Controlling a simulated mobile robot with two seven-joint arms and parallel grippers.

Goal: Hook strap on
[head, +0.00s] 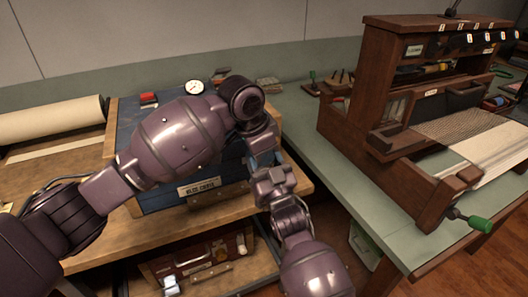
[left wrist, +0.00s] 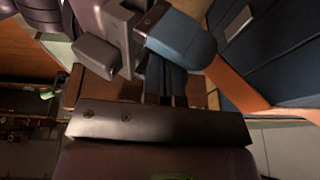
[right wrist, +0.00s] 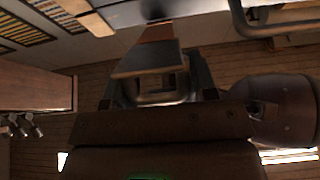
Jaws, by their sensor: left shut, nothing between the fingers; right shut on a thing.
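A blue chest (head: 160,195) with a labelled front stands on the wooden bench. My left gripper (head: 262,152) is shut and empty by the chest's right front corner; its fingers also show in the left wrist view (left wrist: 167,80). My right gripper (head: 268,182) comes up from below, close under the left one, in front of the bench edge. In the right wrist view its fingers (right wrist: 155,92) are shut on a small square-framed piece (right wrist: 160,85). A flat band-like shape (right wrist: 147,62) lies beyond it. I cannot tell for certain that this is the strap; my arms hide much of the area.
A wooden loom (head: 390,120) with a green-handled crank stands on the green table (head: 305,125) at right. A paper roll (head: 50,120) lies at left. A dial gauge (head: 194,87) sits on the chest. A brown case (head: 200,255) is on the shelf below.

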